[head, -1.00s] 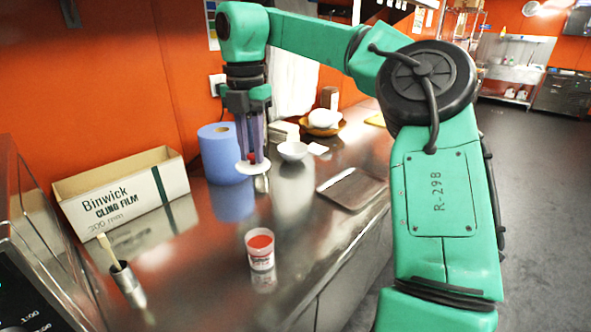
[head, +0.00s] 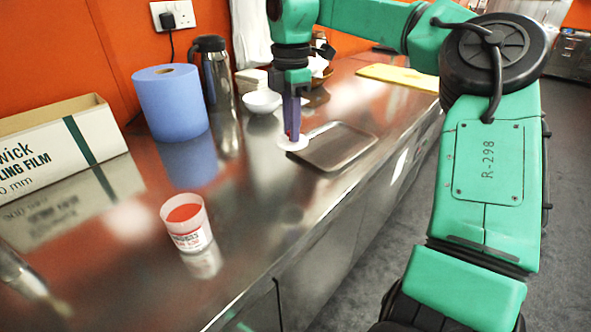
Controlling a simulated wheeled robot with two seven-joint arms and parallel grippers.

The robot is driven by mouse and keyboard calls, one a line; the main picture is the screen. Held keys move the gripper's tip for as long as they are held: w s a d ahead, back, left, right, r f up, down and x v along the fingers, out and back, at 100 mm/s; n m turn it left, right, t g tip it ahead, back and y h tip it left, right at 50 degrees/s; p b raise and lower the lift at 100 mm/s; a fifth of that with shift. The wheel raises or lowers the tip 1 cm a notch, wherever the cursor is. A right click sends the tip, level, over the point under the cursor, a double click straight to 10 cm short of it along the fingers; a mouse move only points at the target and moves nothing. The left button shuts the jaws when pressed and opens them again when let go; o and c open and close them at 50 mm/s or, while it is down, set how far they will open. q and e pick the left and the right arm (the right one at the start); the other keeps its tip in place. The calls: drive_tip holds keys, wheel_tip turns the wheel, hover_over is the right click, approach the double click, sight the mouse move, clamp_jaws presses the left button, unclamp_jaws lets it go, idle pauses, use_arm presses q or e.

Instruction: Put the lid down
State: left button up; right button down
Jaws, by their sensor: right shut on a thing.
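My right gripper (head: 291,135) points straight down over the steel counter, shut on a small white round lid (head: 293,143). The lid is level and sits low, beside the near left corner of a dark flat tray (head: 350,150). I cannot tell whether the lid touches the counter or the tray. An open white tub with red contents and red print (head: 188,226) stands upright on the counter at the front, apart from the gripper. My left gripper is not in view.
A blue paper roll (head: 170,103), a dark steel flask (head: 214,72) and a cling film box (head: 60,150) stand along the wall. A white bowl (head: 262,102) is behind the gripper. A yellow cloth (head: 400,76) lies farther back. The counter (head: 255,205) around the tub is clear.

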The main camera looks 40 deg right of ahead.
sight(293, 182)
wheel_tip(293, 182, down, 11)
drive_tip(key=shift+d+f, duration=0.1)
drive_tip(key=shift+d, duration=0.05)
drive_tip(key=shift+w+d+f, duration=0.1)
drive_tip(key=shift+d+f, duration=0.05)
drive_tip(key=shift+f+b, duration=0.15)
drive_tip(key=shift+b, duration=0.2)
drive_tip(key=c, duration=0.7)
unclamp_jaws()
drive_tip(key=shift+c, duration=0.2)
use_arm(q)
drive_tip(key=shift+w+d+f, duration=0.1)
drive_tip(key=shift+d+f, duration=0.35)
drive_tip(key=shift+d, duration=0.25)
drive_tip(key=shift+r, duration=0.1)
use_arm(e)
drive_tip(key=shift+r, duration=0.45)
wheel_tip(293, 182, up, 12)
drive_tip(key=shift+f+p, duration=0.2)
drive_tip(key=shift+p, duration=0.4)
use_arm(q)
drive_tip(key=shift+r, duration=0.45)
